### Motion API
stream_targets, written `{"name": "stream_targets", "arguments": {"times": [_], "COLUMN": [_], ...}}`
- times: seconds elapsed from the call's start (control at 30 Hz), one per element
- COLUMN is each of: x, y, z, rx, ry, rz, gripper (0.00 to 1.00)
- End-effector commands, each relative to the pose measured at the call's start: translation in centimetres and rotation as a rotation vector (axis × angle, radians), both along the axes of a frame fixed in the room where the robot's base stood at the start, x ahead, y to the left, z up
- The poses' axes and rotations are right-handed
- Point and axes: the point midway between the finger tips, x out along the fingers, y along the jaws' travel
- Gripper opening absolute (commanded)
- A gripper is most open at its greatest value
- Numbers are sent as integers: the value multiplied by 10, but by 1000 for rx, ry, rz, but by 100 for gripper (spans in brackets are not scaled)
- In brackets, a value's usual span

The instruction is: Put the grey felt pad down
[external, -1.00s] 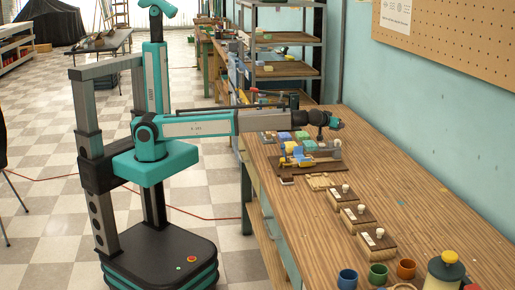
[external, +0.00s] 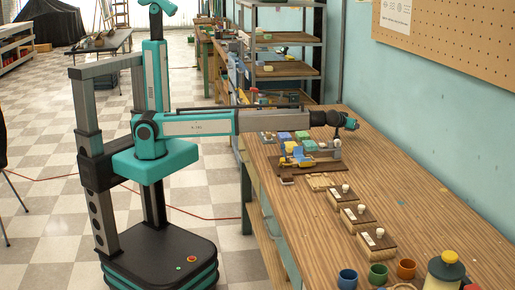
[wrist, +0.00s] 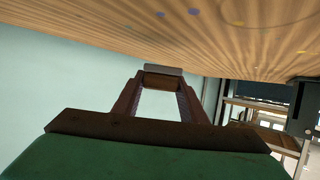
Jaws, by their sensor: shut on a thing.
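My gripper (external: 352,124) reaches over the far part of the wooden workbench (external: 430,220) in the external view, past the group of coloured blocks. In the wrist view my gripper (wrist: 163,82) has its two fingers closed in on a small flat grey piece at their tips, which looks like the grey felt pad (wrist: 163,71). The pad shows nearly edge-on and its full shape is hidden. In the external view the pad is too small to make out. The bench top fills the upper part of the wrist view, and the pad appears apart from it.
Blue and green blocks (external: 302,135) and a yellow-and-blue item (external: 297,158) stand left of my gripper. Cups (external: 377,274) and a yellow-topped container (external: 446,268) stand at the front. The wall (external: 400,110) is close on the right. The bench's right side is mostly clear.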

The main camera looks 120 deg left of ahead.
Motion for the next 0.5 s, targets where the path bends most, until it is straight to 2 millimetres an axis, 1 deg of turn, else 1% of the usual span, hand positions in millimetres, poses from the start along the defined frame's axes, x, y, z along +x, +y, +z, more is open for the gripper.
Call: {"name": "stream_targets", "arguments": {"times": [0.17,0.27,0.5], "x": [0,0,0], "y": [0,0,0], "z": [0,-4,-28], "rx": [0,0,-1], "ry": [0,1,1], "rz": [0,0,1], "gripper": [16,16,16]}}
